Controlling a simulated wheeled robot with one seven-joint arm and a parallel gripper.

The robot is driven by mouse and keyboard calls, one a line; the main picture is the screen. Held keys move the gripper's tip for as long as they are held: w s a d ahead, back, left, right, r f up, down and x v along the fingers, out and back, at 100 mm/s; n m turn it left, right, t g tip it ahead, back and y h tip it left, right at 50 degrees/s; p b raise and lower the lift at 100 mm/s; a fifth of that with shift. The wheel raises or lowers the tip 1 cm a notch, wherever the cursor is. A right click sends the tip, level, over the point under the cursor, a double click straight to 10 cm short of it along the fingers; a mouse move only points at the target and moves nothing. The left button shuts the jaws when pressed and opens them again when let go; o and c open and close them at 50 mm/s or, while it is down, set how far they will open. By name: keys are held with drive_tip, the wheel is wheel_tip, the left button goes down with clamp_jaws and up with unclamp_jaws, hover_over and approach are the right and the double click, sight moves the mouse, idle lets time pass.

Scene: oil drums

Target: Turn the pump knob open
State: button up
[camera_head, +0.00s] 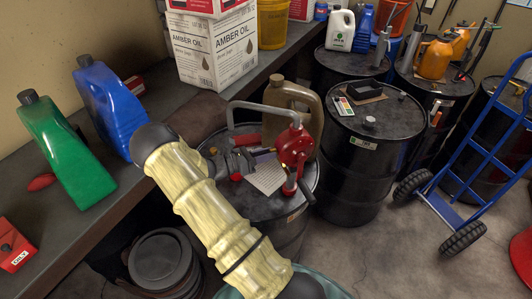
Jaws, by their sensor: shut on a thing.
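A red hand pump (295,147) stands on top of the nearest black drum (268,208), with a grey bent pipe (262,107) arching to the left. A lever with a dark grip hangs at its lower right. My gripper (249,160) comes in from the left, low over the drum top. It is shut at the left side of the pump, on what appears to be the pump knob. The knob itself is mostly hidden by the fingers, and its angle cannot be told.
A tan jug (294,98) stands just behind the pump, and a pale card (268,178) lies on the drum top. Other black drums (362,140) stand behind right. A bench (100,217) with green and blue jugs runs along the left. A blue hand truck (480,165) stands right; floor between is clear.

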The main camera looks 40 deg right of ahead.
drive_tip(key=n+p, duration=0.1)
drive_tip(key=n, duration=0.4)
drive_tip(key=shift+w, duration=0.1)
drive_tip(key=shift+n, duration=0.4)
drive_tip(key=o, duration=1)
drive_tip(key=b+v, duration=0.6)
drive_tip(key=v, duration=1.1)
drive_tip(key=shift+a+b, duration=0.25)
drive_tip(key=shift+b, duration=0.1)
